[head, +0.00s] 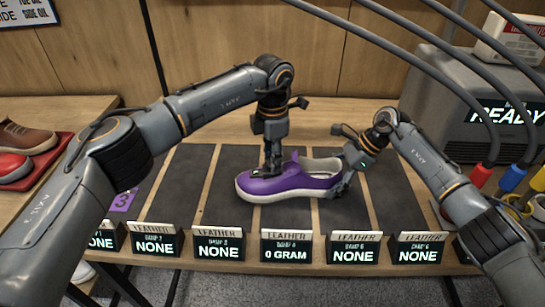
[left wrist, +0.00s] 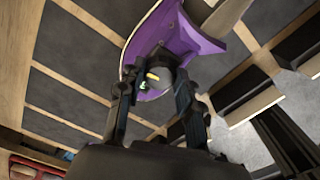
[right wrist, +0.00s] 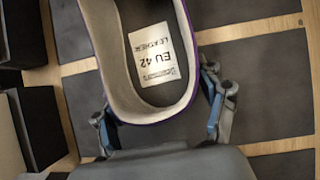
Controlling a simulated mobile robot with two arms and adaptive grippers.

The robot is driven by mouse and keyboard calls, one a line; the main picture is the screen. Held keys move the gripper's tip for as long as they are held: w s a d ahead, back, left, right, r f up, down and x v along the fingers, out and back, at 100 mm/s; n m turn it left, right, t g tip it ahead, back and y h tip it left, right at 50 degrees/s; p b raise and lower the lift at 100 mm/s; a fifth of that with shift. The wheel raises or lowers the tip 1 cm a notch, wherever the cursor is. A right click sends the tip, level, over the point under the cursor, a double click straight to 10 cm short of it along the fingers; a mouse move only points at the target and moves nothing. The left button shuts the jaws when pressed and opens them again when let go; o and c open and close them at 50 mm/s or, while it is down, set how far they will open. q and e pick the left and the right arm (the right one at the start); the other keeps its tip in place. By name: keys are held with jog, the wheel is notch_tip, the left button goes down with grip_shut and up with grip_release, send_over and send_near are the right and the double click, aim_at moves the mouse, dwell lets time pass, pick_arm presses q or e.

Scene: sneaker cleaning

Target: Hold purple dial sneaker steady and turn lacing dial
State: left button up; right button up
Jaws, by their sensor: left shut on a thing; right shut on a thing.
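The purple sneaker (head: 294,180) with a pale sole sits upright in the middle of the dark-padded bench, toe to the left. My left gripper (head: 271,168) comes down from above, shut on the round grey lacing dial (left wrist: 160,72), which has a yellow mark, on top of the shoe. My right gripper (head: 350,175) is shut on the heel from the right, its fingers on either side. In the right wrist view the shoe's opening (right wrist: 150,60) shows an insole label reading EU 42 LEATHER. The far side of the sneaker is hidden.
Small display signs (head: 286,246) line the bench's front edge; the one before the shoe reads 0 GRAM. A red tray (head: 45,160) with other shoes is at left. A grey READY machine (head: 450,110), hoses and coloured nozzles (head: 510,178) are at right. Pads left of the shoe are clear.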

pick_arm(q)
jog(key=shift+m, duration=0.9)
jog(key=o, duration=1.2)
jog(key=shift+c, duration=0.2)
notch_tip(320, 180, up, 12)
pick_arm(e)
jog(key=o, duration=1.5)
